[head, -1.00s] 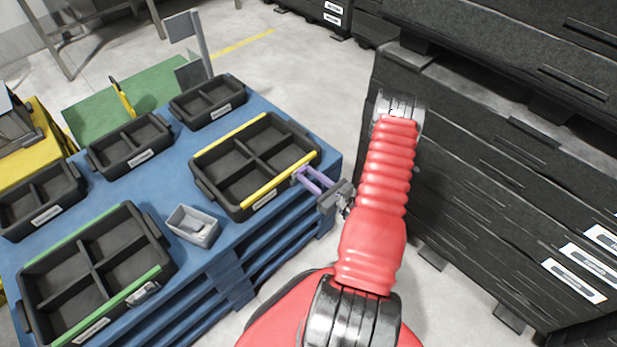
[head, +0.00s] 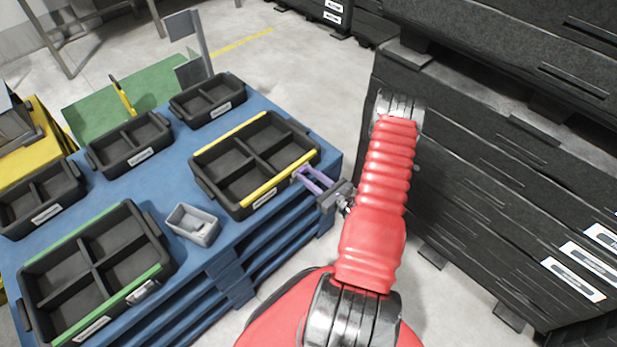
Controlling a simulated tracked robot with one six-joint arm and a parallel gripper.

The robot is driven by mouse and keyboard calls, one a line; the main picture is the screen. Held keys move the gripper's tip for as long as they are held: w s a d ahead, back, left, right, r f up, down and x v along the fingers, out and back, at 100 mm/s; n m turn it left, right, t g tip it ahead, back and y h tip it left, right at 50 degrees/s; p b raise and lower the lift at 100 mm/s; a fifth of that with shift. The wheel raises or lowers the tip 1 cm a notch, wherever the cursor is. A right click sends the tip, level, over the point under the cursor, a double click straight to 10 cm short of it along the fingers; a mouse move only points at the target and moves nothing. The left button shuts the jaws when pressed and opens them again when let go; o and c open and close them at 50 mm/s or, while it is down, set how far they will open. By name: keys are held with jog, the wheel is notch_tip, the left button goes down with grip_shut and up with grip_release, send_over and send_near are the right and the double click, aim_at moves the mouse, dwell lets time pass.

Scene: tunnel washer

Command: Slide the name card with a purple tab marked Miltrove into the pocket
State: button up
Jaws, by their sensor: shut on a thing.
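My gripper (head: 309,180), with purple fingers, is at the right end of the near side of the black crate with yellow edge strips (head: 238,188). Its fingertips are at or very close to the crate wall. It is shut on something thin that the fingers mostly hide. I cannot make out the name card, its purple tab or the word Miltrove. The pocket is not clear either; the fingers cover that part of the wall. A white label (head: 264,200) shows on the same wall, left of the fingers.
A small grey tray (head: 178,232) stands on the blue pallet (head: 222,262). A black crate with green strips (head: 30,283) is at the near left, with smaller black crates behind. Stacked black crates (head: 480,170) rise close on the right of my arm.

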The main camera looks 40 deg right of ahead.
jog(key=o, duration=1.1)
jog(key=s, duration=1.3)
jog(key=shift+s+d+r, duration=0.2)
jog(key=shift+s+r, duration=0.1)
jog(key=shift+s, duration=0.1)
